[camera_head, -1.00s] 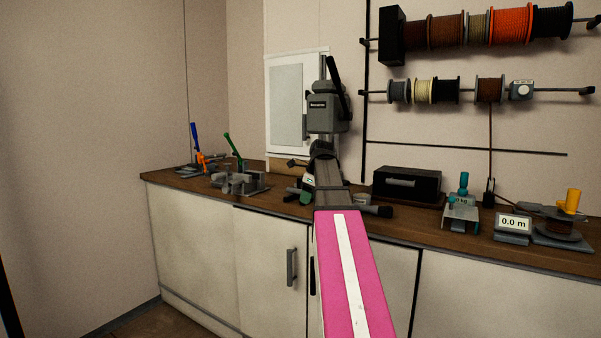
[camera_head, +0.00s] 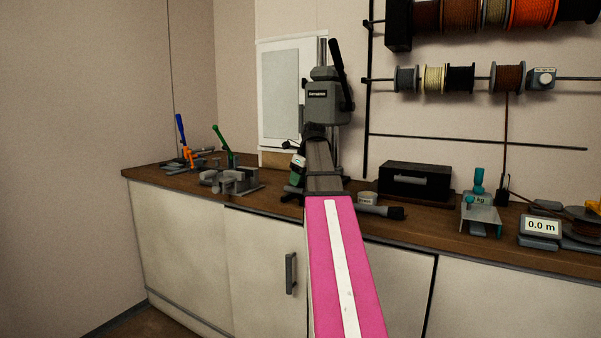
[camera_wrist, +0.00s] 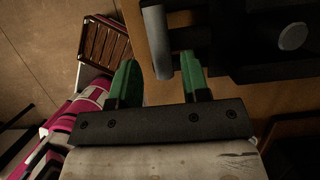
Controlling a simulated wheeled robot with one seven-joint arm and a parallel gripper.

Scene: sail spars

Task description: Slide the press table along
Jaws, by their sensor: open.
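The grey press (camera_head: 328,105) stands on the workbench against the wall, with a black lever at its upper right. Its lower part and table are largely hidden behind my pink arm in the head view. My gripper (camera_wrist: 158,60) shows in the wrist view with two green fingers apart. A dark grey cylindrical bar (camera_wrist: 157,35) reaches down to the space between the fingertips; I cannot tell whether they touch it. A dark block with a round grey knob (camera_wrist: 292,37) fills the upper right of the wrist view.
The workbench (camera_head: 400,222) holds a grey clamp-like fixture (camera_head: 232,181) left of the press. A black box (camera_head: 415,180), a teal-handled device (camera_head: 480,210) and a 0.0 m display (camera_head: 540,227) stand to the right. Rope spools (camera_head: 460,78) hang above.

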